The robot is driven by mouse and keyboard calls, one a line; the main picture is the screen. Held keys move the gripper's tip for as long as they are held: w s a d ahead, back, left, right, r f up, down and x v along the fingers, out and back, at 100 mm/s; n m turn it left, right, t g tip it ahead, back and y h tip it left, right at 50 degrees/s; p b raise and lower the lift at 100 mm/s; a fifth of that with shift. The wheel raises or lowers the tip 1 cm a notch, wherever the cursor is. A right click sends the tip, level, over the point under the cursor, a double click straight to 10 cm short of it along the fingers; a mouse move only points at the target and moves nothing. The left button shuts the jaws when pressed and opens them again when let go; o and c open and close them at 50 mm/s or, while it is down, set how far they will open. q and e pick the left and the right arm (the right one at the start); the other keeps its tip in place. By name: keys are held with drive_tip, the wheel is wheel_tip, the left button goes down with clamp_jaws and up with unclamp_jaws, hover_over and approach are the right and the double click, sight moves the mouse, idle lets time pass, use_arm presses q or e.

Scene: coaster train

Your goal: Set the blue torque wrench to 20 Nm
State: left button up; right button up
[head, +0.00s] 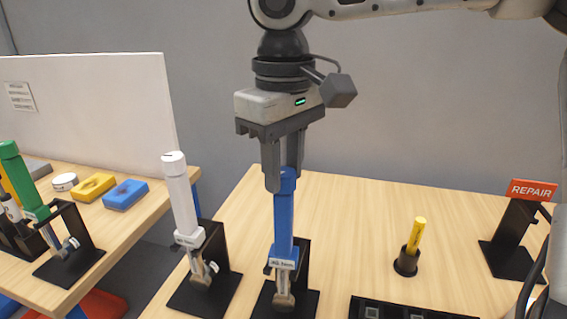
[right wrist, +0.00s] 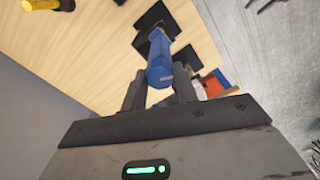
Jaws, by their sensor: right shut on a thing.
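The blue torque wrench (head: 284,225) stands upright in a black stand (head: 305,300) on the wooden table. A white label near its lower end seems to read about 40 Nm, but the figures are too small to be sure. My right gripper (head: 284,180) comes down from above and is shut on the top of the blue handle. In the right wrist view the blue wrench (right wrist: 160,60) runs away from between the fingers (right wrist: 160,95). My left gripper is not in view.
A white wrench (head: 180,205) stands in its own stand close on the left. A yellow stick (head: 416,235) stands in a black cup to the right, with a red REPAIR sign (head: 532,190) beyond. A second table at left holds a green wrench (head: 25,180) and coloured blocks.

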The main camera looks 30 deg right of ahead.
sight(283, 172)
drive_tip(key=shift+n, duration=2.6)
drive_tip(key=o, duration=1)
drive_tip(key=shift+r, duration=0.15)
wheel_tip(283, 172, up, 16)
drive_tip(key=shift+f, duration=0.1)
